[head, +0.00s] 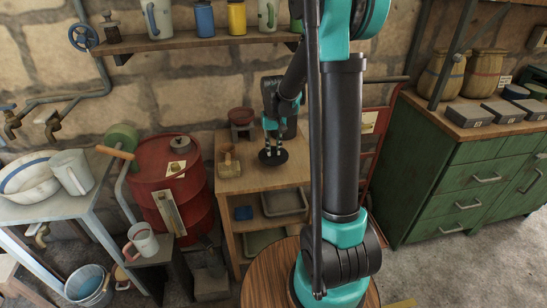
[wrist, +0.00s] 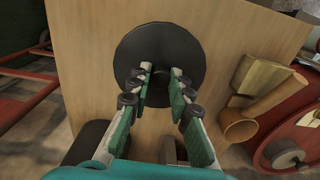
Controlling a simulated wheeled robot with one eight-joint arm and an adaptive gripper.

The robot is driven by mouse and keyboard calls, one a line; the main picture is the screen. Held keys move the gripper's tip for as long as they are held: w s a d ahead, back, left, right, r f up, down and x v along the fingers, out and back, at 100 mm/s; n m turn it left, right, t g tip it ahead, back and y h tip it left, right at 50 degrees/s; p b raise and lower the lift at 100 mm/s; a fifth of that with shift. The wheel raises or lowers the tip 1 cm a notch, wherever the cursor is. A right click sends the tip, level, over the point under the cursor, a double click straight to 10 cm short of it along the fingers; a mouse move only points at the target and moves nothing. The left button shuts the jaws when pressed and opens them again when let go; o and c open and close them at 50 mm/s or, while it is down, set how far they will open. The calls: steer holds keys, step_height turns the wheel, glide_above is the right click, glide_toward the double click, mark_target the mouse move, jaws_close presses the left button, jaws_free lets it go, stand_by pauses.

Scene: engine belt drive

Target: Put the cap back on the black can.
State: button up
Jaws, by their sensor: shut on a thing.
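A flat, round black disc, which looks like the cap (wrist: 170,45), is at my fingertips in the wrist view. It also shows in the head view (head: 273,158), over the wooden table. My gripper (wrist: 159,78) is shut on a small dark part near its middle; the fingertips partly hide the grip. In the head view my gripper (head: 272,143) points down over the table. I cannot tell whether the disc touches what is under it. I cannot make out the black can's body apart from the disc; anything beneath is hidden.
The wooden table (head: 262,178) has a wooden mallet-like tool (head: 229,162) at its left edge and a red pot (head: 242,116) at the back. A red drum (head: 190,210) stands to the left. A red hand truck (head: 385,125) stands to the right. Bare tabletop surrounds the disc.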

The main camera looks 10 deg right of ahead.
mark_target(274, 155)
steer(key=shift+s+f, duration=0.1)
steer(key=shift+f, duration=1.9)
steer(key=shift+f, duration=0.15)
steer(key=o, duration=0.8)
